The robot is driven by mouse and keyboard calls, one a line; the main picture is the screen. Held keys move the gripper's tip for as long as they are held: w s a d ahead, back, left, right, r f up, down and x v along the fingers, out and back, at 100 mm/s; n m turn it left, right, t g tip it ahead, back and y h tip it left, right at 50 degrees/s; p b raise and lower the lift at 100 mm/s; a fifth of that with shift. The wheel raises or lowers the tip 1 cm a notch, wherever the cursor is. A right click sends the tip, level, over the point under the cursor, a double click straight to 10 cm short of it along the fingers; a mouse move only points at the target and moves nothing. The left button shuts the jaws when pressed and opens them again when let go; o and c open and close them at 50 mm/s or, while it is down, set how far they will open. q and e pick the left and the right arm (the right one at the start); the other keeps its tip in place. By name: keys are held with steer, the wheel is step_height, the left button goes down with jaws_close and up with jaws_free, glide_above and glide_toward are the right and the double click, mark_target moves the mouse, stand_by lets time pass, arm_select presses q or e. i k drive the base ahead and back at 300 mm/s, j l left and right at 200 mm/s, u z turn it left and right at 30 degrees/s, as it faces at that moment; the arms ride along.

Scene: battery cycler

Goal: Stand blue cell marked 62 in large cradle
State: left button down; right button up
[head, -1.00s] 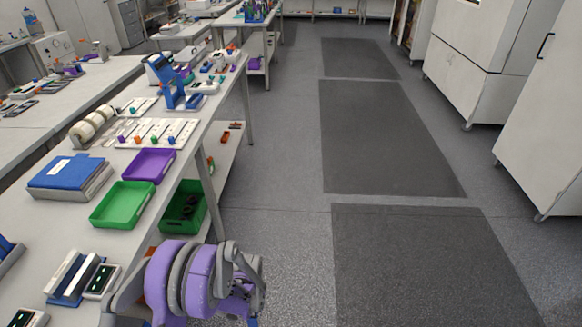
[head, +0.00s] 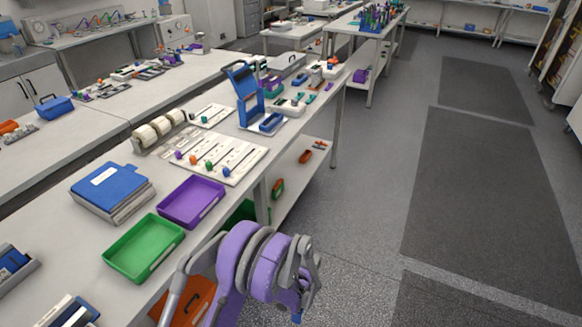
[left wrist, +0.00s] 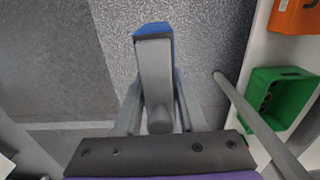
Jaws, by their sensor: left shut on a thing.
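My left gripper (left wrist: 153,60) is shut on a blue thing (left wrist: 153,27), of which only an edge shows past the grey finger in the left wrist view. It looks like the blue cell; no number can be read. In the head view the purple left arm hangs over the floor beside the bench, with a speck of blue (head: 296,318) at its lower end. I cannot pick out the large cradle for certain. A tall blue stand (head: 243,97) is on the far part of the bench. My right gripper is not in view.
The bench holds a green tray (head: 112,262), a purple tray (head: 172,212), a blue binder (head: 108,188) and a white board (head: 238,172) with several coloured pieces. An orange bin (head: 195,300) is below the bench edge. The floor with dark mats (head: 465,190) at right is clear.

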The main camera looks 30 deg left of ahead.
mark_target(272, 125)
steer(key=i+l+u, duration=0.1)
steer(key=i+u, duration=0.2)
steer(key=i, duration=0.25)
steer(key=i+l+u, duration=0.3)
steer(key=i, duration=0.2)
steer(key=i+l+u, duration=1.15)
steer(key=k+l, duration=0.05)
